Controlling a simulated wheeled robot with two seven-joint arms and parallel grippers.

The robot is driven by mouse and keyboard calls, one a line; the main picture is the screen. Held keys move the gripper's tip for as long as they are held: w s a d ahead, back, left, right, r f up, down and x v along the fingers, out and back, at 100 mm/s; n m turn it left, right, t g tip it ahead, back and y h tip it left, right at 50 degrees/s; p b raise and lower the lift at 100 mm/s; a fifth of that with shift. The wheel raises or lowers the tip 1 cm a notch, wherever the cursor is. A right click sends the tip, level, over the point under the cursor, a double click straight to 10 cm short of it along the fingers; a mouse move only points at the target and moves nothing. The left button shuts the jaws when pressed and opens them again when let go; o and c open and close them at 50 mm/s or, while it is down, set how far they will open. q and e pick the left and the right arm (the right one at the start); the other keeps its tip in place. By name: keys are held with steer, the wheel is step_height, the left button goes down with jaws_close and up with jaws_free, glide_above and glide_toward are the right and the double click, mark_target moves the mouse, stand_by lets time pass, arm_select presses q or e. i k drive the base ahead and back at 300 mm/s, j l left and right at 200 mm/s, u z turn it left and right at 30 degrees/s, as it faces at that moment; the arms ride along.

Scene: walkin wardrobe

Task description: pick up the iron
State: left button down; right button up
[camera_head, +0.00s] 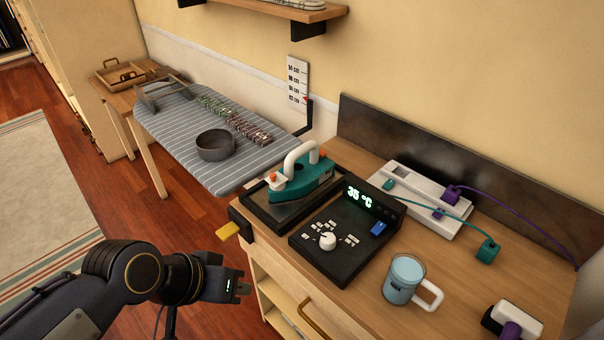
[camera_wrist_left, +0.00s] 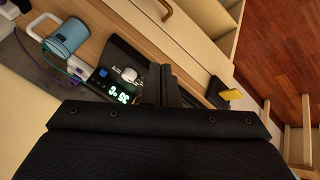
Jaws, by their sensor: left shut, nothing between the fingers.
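The iron (camera_head: 303,176) is teal with a white handle and an orange knob. In the head view it sits on a black tray (camera_head: 258,207) at the left end of the wooden counter. My left gripper (camera_head: 242,289) is shut and empty, in front of the counter and apart from the iron, to its lower left. In the left wrist view the shut fingers (camera_wrist_left: 161,88) show above the dark gripper body, and I cannot make out the iron there. My right gripper is in neither view.
A black control box (camera_head: 345,240) reading 35 °C stands right of the iron. A mug (camera_head: 404,279) of blue liquid and a white power strip (camera_head: 420,199) are further right. A yellow tab (camera_head: 228,231) juts from the counter's left edge. A striped ironing board (camera_head: 190,165) stands behind.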

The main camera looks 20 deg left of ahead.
mark_target(307, 172)
steer(key=j+z, duration=1.45)
